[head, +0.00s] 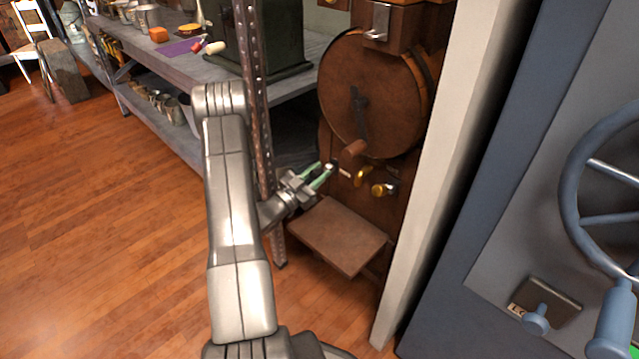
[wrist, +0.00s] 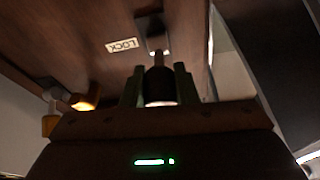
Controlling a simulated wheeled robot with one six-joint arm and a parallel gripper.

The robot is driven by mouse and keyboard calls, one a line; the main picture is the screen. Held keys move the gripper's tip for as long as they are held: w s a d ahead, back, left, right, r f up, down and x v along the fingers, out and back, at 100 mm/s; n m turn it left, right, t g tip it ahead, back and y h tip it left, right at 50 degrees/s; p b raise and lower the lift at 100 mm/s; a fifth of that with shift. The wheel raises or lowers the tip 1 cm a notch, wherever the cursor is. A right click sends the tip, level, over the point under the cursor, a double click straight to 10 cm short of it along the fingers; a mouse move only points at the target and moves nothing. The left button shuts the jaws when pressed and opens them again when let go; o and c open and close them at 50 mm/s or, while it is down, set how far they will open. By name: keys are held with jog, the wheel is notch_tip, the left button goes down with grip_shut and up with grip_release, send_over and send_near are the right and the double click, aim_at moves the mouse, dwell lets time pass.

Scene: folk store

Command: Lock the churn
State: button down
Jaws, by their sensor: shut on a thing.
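The churn (head: 372,92) is a brown wooden machine with a round drum face, a dark crank and a wooden crank handle (head: 354,150). My gripper (head: 326,173) is at the churn's lower front, left of the brass fittings. In the wrist view my gripper's green fingers (wrist: 159,88) are shut on a dark lock knob (wrist: 158,82), one finger on each side. The knob's stem meets a small metal plate (wrist: 154,36) on the wooden panel, beside a white "LOCK" label (wrist: 122,45). In the head view the fingers partly hide the knob.
Brass fittings (head: 383,189) lie right of my gripper. A brown shelf (head: 338,235) juts out below it. A perforated metal post (head: 256,100) stands left. A white post (head: 432,170) and a blue machine with a wheel (head: 570,190) are right. The wooden floor (head: 100,230) at left is clear.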

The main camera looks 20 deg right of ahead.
jog(key=shift+f+h+b, duration=0.4)
jog(key=shift+b, duration=0.35)
jog(key=shift+r, duration=0.15)
jog(key=c, duration=1.1)
grip_release()
jog(key=shift+a, duration=0.1)
jog(key=v, duration=0.4)
jog(key=p+v, duration=0.1)
jog(key=v, duration=0.4)
jog(key=p+v, duration=0.1)
jog(key=v, duration=0.3)
jog(key=shift+s+a+f, duration=0.15)
jog(key=shift+f, duration=0.25)
